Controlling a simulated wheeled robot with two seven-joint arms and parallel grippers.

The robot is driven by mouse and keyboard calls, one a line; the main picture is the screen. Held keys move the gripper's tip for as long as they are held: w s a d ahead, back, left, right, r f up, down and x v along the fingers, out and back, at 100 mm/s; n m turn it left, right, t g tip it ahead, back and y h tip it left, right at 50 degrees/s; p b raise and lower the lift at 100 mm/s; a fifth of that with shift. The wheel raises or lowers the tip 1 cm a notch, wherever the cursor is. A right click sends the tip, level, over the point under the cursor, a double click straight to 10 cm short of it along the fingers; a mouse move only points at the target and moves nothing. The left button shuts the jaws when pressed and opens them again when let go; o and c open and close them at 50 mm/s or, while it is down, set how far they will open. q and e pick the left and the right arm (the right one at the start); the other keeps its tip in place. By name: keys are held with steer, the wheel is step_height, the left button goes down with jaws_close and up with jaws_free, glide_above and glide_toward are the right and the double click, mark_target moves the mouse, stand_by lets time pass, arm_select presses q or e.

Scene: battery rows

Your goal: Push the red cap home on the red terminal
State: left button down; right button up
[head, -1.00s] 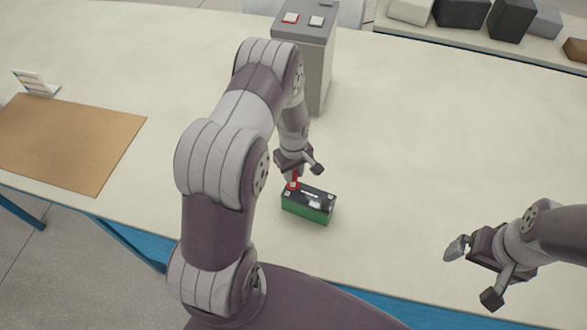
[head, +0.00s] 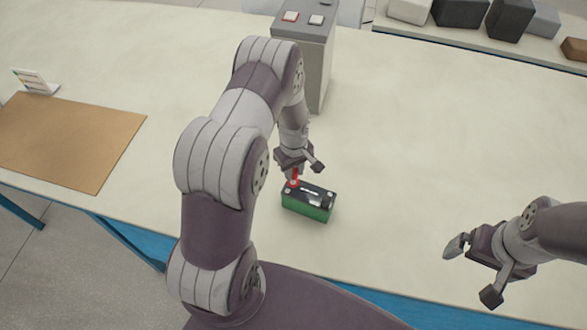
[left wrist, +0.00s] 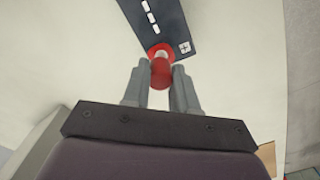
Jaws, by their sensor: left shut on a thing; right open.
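A green battery with a dark top (head: 307,210) stands on the table in the head view. Its dark top with pale marks and a plus sign also shows in the left wrist view (left wrist: 160,22). The red terminal (left wrist: 158,49) is a red ring near the plus sign. My left gripper (head: 294,173) is over the battery's left end. It is shut on the red cap (left wrist: 161,75), which sits between its fingertips at the terminal. I cannot tell how far the cap is seated. My right gripper (head: 473,271) is open and empty, well to the right of the battery.
A grey box-shaped stand (head: 305,55) with a red and a white button is behind the battery. A brown mat (head: 65,140) and a small card stand (head: 35,82) are at the left. Dark and grey blocks (head: 460,12) sit at the back right. The table's middle right is clear.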

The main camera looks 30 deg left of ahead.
arm_select(q)
steer(key=shift+f, duration=0.15)
stand_by(0.4)
steer(key=shift+s+f+b, duration=0.1)
steer(key=shift+f+b, duration=0.35)
steer(key=shift+f, duration=0.1)
stand_by(0.3)
steer(key=shift+f+b, duration=0.3)
steer(key=shift+f, duration=0.05)
steer(key=shift+f+b, duration=0.35)
steer(key=shift+f, duration=0.05)
stand_by(0.8)
steer(key=shift+c, duration=1.7)
jaws_free()
